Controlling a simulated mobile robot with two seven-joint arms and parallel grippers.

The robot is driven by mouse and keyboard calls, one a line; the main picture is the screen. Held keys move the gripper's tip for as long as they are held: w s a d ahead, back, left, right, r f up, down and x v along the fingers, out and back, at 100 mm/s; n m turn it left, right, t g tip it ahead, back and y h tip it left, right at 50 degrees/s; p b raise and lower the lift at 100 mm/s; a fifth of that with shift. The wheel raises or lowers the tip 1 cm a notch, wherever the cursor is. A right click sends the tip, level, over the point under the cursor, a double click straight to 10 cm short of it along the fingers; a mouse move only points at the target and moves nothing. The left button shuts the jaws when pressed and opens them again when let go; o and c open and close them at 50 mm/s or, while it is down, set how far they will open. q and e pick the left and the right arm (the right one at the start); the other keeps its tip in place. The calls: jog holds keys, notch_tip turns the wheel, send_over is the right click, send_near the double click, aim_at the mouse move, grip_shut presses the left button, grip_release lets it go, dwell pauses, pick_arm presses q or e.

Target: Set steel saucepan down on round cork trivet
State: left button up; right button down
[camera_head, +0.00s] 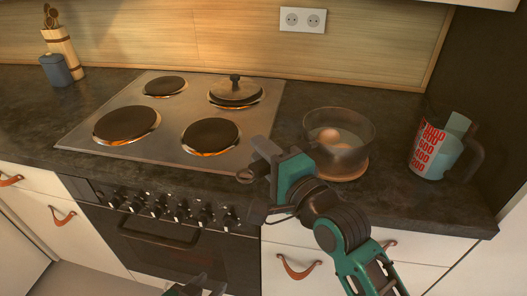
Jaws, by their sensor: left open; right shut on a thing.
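The steel saucepan (357,128) is a grey round pot with brown eggs inside, at the right of the counter. It is upright over the round cork trivet (352,175), whose front right edge shows under it. I cannot tell whether the pan's base touches the cork. My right gripper (262,170) is at the pan's left front side, shut on the saucepan's handle, which is mostly hidden by the gripper. My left gripper (205,286) is open and low at the bottom edge, in front of the oven, apart from the pan.
The hob (175,133) lies left of the pan, with a small lidded item (236,92) on its back right plate. A measuring jug (436,150) with red markings stands right of the pan. A blue-grey canister (55,70) stands far left. Dark counter is free around the trivet.

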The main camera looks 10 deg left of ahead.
jog(key=shift+f, duration=0.55)
jog(key=c, duration=0.8)
grip_release()
jog(key=shift+f, duration=0.25)
jog(key=v, duration=1.3)
jog(key=s+d+f+n+h, duration=0.2)
jog(key=d+f+n+h, duration=0.1)
jog(key=f, duration=0.5)
jog(key=s+d+f+n+g+h, duration=0.1)
jog(key=d+f+n+h, duration=0.3)
jog(key=d+f, duration=0.4)
jog(key=s+d+f+n+h, duration=0.3)
jog(key=d+f, duration=0.3)
jog(key=f, duration=0.4)
jog(key=shift+s+n+g+h, duration=0.2)
jog(key=shift+n+g+h, duration=0.15)
jog(key=shift+n, duration=0.45)
